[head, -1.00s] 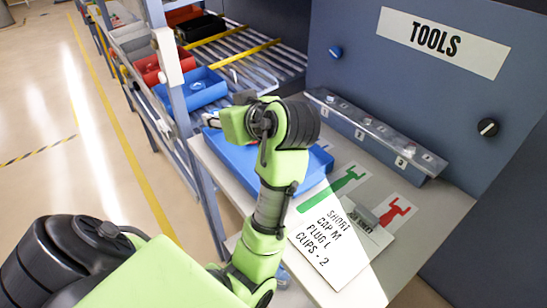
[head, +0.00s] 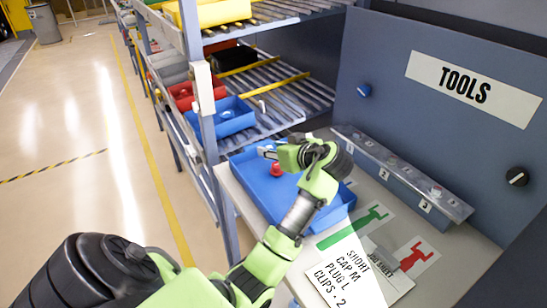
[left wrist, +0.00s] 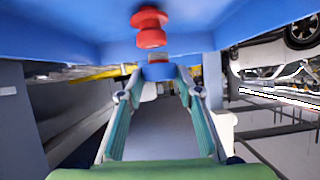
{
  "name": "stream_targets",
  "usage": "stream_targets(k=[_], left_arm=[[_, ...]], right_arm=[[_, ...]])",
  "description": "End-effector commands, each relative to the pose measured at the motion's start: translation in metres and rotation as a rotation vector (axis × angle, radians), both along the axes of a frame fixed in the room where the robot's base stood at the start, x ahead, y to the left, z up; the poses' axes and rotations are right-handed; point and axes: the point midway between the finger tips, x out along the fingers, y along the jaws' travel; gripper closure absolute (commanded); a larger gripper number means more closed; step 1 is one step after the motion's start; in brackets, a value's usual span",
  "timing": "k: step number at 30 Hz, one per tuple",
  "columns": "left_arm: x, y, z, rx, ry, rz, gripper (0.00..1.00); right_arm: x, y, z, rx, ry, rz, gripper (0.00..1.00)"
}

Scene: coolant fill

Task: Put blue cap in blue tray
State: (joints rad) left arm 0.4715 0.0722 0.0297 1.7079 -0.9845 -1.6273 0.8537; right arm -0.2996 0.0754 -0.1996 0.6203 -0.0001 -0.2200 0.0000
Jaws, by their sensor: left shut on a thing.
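A large blue tray (head: 255,189) lies on the light table, and a red knobbed part (head: 277,169) is in it. My left gripper (head: 267,152) is over the far part of this tray. In the left wrist view, the fingers of the left gripper (left wrist: 158,78) close on a small blue piece, which looks like the blue cap (left wrist: 157,71). The cap is not clear in the head view. In the wrist view the blue tray (left wrist: 60,25) fills the top, with the red part (left wrist: 150,30) just beyond the fingertips. My right gripper is out of view.
A roller rack stands behind, with a smaller blue bin (head: 232,118), a red bin (head: 188,93) and a yellow bin (head: 222,12). A grey TOOLS panel (head: 440,120) and a button strip (head: 400,175) bound the right. A label sheet (head: 345,270) lies in front.

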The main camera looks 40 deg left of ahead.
Motion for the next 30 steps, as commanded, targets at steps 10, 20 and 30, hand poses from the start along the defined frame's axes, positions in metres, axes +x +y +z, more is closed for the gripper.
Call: stream_targets(k=[10,20,30], left_arm=[[0.004,0.002,-0.035,0.0,0.001,0.0,0.88],[0.004,0.001,-0.04,0.0,0.001,0.0,0.88],[0.004,0.002,-0.04,0.0,0.001,0.0,0.5]], right_arm=[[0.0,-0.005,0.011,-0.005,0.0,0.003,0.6],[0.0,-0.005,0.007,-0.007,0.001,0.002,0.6],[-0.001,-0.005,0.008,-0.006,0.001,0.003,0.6]])
